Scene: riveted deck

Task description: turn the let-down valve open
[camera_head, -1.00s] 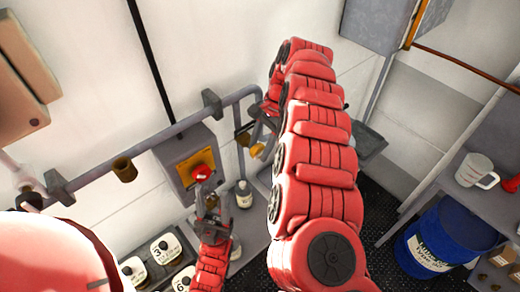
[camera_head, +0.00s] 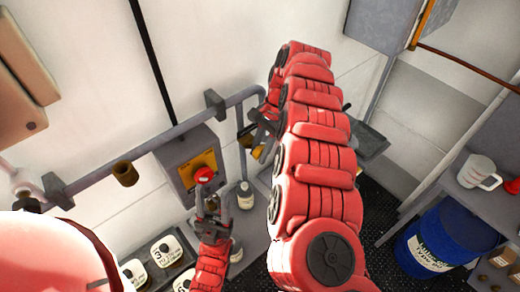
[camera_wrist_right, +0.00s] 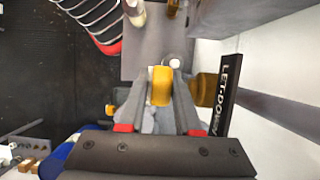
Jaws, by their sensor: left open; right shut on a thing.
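The let-down valve's yellow handle (camera_wrist_right: 161,85) sits between the fingers of my right gripper (camera_wrist_right: 160,95) in the right wrist view, and the gripper is shut on it. A brass-coloured valve body (camera_wrist_right: 206,90) is beside it, next to a dark plate reading LET-DOWN (camera_wrist_right: 228,95). In the head view the handle (camera_head: 258,152) shows at my right gripper (camera_head: 262,135), partly hidden by my right arm. My left gripper (camera_head: 208,200) is open just below a red knob (camera_head: 205,175) in front of a yellow panel (camera_head: 198,165). I cannot tell whether they touch.
A grey pipe (camera_head: 150,145) runs along the wall, with a brass fitting (camera_head: 125,174). A white bottle (camera_head: 245,195) stands beside my left gripper. A blue drum (camera_head: 440,240) and a shelf with a mug (camera_head: 478,171) are at the right. Dark floor shows between.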

